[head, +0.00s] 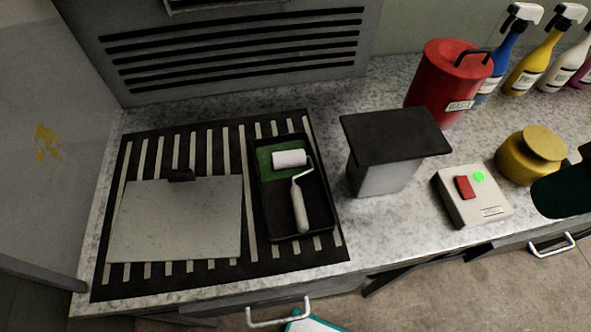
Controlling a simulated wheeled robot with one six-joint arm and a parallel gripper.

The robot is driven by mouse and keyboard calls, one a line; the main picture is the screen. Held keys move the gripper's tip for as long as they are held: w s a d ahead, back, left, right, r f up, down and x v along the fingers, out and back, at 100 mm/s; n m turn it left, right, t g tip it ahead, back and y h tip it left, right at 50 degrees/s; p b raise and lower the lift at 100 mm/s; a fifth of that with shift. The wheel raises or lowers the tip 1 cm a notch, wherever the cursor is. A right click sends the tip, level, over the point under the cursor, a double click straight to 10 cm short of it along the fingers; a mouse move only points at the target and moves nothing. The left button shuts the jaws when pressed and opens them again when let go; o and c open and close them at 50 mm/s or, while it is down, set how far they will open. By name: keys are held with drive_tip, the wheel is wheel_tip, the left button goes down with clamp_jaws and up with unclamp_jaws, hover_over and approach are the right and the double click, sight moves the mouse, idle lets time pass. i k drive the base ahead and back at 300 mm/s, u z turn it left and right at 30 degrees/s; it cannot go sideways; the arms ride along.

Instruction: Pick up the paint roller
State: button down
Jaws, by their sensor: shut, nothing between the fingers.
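The paint roller lies in a black paint tray (263,213) on the counter. Its white roller head (289,158) rests at the tray's far end, over a patch of green paint. Its pale handle (299,208) points toward the counter's front edge. My gripper cannot be made out in the head view, so its place relative to the roller is not shown.
The tray sits on a striped black mat (118,268), beside a grey flat panel (175,225). To the right stand a black-topped box (385,178), a red can (440,85), a switch box (480,210) and a yellow pot (530,160). Spray bottles stand behind. A dark shape covers the right edge.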

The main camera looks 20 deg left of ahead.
sight(286, 160)
drive_tip(key=z, duration=0.65)
drive_tip(key=k, duration=1)
drive_tip(key=u, duration=1.25)
drive_tip(key=i, duration=0.5)
drive_tip(key=z, duration=0.1)
